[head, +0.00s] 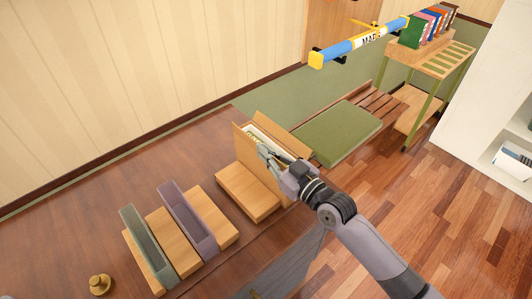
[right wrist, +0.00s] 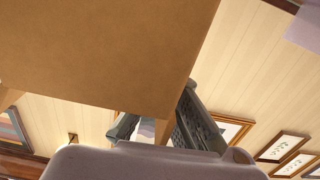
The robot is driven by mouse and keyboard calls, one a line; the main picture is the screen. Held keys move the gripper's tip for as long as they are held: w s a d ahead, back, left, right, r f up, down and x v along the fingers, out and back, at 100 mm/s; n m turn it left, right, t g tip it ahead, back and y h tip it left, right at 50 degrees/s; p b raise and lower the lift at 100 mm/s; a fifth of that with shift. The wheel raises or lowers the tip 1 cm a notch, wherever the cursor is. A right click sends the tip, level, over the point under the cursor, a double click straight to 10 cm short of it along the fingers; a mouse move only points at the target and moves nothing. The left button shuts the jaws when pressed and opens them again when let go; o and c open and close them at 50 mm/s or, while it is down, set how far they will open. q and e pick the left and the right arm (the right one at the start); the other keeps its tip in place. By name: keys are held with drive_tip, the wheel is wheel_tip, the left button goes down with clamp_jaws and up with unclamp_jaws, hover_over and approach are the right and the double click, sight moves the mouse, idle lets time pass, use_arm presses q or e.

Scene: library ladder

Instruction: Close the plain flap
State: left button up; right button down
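An open cardboard box (head: 279,143) sits by a wooden block on the brown table. One plain tan flap (head: 244,148) stands up on its left side, and another tan panel (head: 284,131) stands at its back right. Which one is the plain flap I cannot tell for sure. My right gripper (head: 268,157) is at the box's near side, against or just in front of the tan panels. In the right wrist view a large plain tan panel (right wrist: 105,45) fills the upper left, close in front of the open fingers (right wrist: 160,125). Contact is unclear.
A wooden block (head: 246,194) lies in front of the box. Grey-green (head: 146,245) and purple (head: 187,222) trays stand on wooden blocks at left, near a brass knob (head: 100,284). A bench with a green cushion (head: 338,132) is right of the box.

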drive_tip(key=shift+m, duration=0.3)
drive_tip(key=c, duration=2.3)
unclamp_jaws()
drive_tip(key=o, duration=0.5)
drive_tip(key=shift+c, duration=0.2)
drive_tip(key=shift+d, duration=0.1)
drive_tip(key=v, duration=1.2)
